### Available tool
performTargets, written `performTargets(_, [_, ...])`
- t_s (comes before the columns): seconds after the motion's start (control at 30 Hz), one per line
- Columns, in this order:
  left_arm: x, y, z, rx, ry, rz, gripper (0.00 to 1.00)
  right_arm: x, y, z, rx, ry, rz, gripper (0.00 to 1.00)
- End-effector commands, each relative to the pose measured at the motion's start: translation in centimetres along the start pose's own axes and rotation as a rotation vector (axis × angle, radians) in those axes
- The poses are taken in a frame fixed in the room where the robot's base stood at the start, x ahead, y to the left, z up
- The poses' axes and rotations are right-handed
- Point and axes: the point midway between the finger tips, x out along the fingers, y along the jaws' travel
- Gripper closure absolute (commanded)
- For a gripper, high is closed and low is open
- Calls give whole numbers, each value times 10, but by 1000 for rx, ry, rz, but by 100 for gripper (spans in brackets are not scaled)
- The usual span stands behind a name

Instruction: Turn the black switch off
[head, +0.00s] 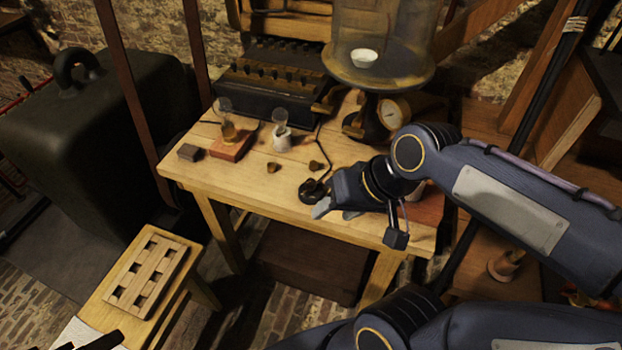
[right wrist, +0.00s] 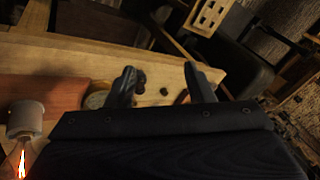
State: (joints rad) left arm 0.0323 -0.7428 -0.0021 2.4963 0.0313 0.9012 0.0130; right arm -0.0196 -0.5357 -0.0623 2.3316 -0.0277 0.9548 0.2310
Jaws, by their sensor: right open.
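The black switch (head: 312,189) is a small round dark piece on the table, just left of my right gripper (head: 335,211). Its lever position is too small to make out. My right gripper is low over the table's front edge, open and empty, its fingers pointing left. In the right wrist view its two fingers (right wrist: 160,72) stand wide apart. A dark piece (right wrist: 141,78), probably the switch, shows beside the left finger, partly hidden by it. A lit bulb (right wrist: 20,160) glows in a white socket (right wrist: 25,118).
A wooden rack (head: 150,275) lies on a stool at lower left. The table's front left is clear.

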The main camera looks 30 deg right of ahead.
Motion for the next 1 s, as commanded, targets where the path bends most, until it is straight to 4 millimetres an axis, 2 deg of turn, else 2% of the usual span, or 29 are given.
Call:
performTargets(0.03, [3,-1,2,0,0,0,28,7,2,-19,70,-41,26,52])
performTargets(0.2, [9,-4,4,0,0,0,28,35,12,-84,358,-132,182,52])
performTargets(0.3, [11,-5,6,0,0,0,28,59,18,-117,506,-145,297,52])
performTargets(0.43, [13,-6,7,0,0,0,28,85,22,-147,644,-127,424,52])
performTargets(0.53, [14,-6,7,0,0,0,28,98,24,-160,707,-106,486,52])
performTargets(0.63, [14,-7,7,0,0,0,28,104,26,-165,737,-95,516,52])
performTargets(0.77, [15,-7,8,0,0,0,28,115,31,-163,746,-92,524,52])
performTargets(1.0, [18,-8,9,0,0,0,28,149,48,-152,744,-95,523,52])
